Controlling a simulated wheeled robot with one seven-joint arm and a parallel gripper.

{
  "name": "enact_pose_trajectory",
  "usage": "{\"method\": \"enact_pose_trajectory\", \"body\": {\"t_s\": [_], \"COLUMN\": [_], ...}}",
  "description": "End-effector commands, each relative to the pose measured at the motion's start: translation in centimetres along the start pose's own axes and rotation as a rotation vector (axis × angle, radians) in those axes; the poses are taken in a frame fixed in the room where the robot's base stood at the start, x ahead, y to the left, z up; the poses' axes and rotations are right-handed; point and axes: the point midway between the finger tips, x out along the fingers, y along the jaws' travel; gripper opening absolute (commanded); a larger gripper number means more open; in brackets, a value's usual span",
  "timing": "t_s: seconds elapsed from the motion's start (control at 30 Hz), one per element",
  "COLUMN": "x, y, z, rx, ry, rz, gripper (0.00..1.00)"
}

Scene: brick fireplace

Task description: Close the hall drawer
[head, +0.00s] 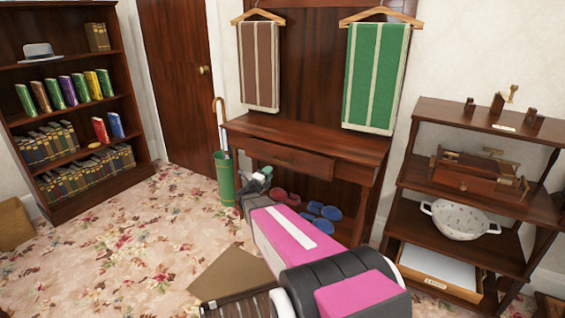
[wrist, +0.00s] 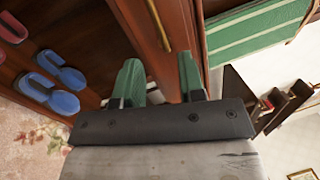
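The hall drawer (head: 285,158) is a dark wood front under the top of the hall stand (head: 310,140). It seems to stick out a little from the stand; how far is hard to tell. In the wrist view a dark wood front (wrist: 185,25) with a thin brass strip, likely its handle (wrist: 158,22), lies just beyond the fingers. My gripper (head: 262,178) is low in front of the stand, below and left of the drawer's middle. Its green fingers (wrist: 160,82) are apart with nothing held between them. Contact with the drawer cannot be told.
Red slippers (head: 286,196) and blue slippers (head: 324,211) lie on the stand's low shelf. A green umbrella holder (head: 224,176) stands at its left. Towels (head: 376,75) hang above. A shelf unit (head: 475,190) stands right, a bookcase (head: 70,110) left. Carpet (head: 130,235) is free at left.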

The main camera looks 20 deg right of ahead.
Motion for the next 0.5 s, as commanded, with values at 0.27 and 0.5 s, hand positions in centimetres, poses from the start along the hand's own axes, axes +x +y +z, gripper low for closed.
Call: {"method": "enact_pose_trajectory", "body": {"t_s": [0.27,0.5], "x": [0.3,3.9], "y": [0.6,0.6], "z": [-0.4,-0.3], "rx": [-0.16,-0.157], "ry": [-0.006,-0.005], "rz": [-0.02,-0.021], "gripper": [0.36,0.36]}}
